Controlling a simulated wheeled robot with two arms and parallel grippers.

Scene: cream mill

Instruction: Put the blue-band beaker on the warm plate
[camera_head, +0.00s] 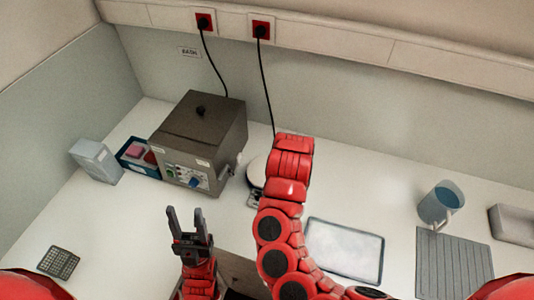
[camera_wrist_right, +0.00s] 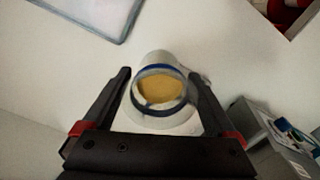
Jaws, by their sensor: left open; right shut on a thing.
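The blue-band beaker (camera_wrist_right: 160,88) is clear with a blue rim band and amber contents. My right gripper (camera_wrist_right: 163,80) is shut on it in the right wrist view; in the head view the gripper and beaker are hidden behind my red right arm. The warm plate (camera_head: 256,170) shows as a pale round disc left of that arm, partly covered by it. In the wrist view a pale round surface shows below the beaker; I cannot tell whether they touch. My left gripper (camera_head: 190,228) is open and empty, near the bench's front edge.
A grey furnace box (camera_head: 200,138) stands left of the plate, with a blue bin (camera_head: 139,158) and pale box (camera_head: 96,161) beyond. A framed white tray (camera_head: 344,250), ribbed mat (camera_head: 452,265), blue-filled jug (camera_head: 440,204) and grey tray (camera_head: 513,225) lie right.

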